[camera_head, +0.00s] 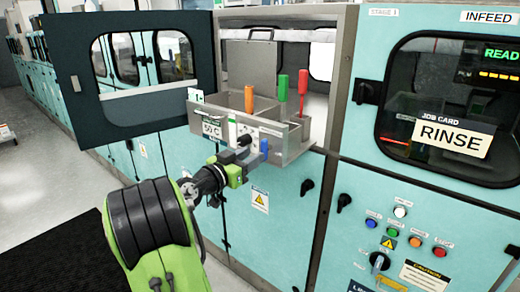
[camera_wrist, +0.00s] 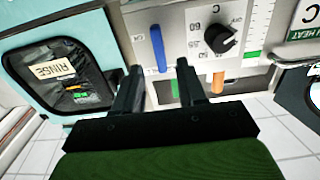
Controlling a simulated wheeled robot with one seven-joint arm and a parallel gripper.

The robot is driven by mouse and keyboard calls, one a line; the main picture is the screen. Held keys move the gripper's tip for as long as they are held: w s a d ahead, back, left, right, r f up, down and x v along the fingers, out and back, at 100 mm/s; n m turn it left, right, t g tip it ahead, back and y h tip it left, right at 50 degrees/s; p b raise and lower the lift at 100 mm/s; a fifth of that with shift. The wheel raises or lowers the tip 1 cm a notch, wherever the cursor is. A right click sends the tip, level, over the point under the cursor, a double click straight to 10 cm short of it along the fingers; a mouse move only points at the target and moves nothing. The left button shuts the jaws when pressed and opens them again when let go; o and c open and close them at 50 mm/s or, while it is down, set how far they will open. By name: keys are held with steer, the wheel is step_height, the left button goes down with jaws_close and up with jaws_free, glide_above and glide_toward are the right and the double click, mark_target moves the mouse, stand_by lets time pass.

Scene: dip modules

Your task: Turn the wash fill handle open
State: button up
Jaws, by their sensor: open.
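A small blue lever (camera_head: 264,147), likely the wash fill handle, is on the front panel of the pulled-out tray unit (camera_head: 297,142). No label for it is readable. In the wrist view the blue lever (camera_wrist: 158,49) shows as an upright bar, just beyond the fingertips and between them in the picture. My gripper (camera_wrist: 158,68) is open, with nothing seen between its fingers. I cannot tell whether a finger touches the panel. In the head view my wrist is in front of the panel's lower part and the fingertips are hard to make out.
A black knob with a temperature scale (camera_wrist: 221,38) is beside the lever. Orange, green and red handles stand in the tray. An open windowed door (camera_head: 95,108) is at the left. A RINSE window (camera_head: 452,138) and control buttons (camera_head: 395,235) are at the right.

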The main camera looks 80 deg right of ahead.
mark_target(261, 150)
steer(key=x, duration=0.5)
steer(key=shift+c, duration=0.4)
jaws_close()
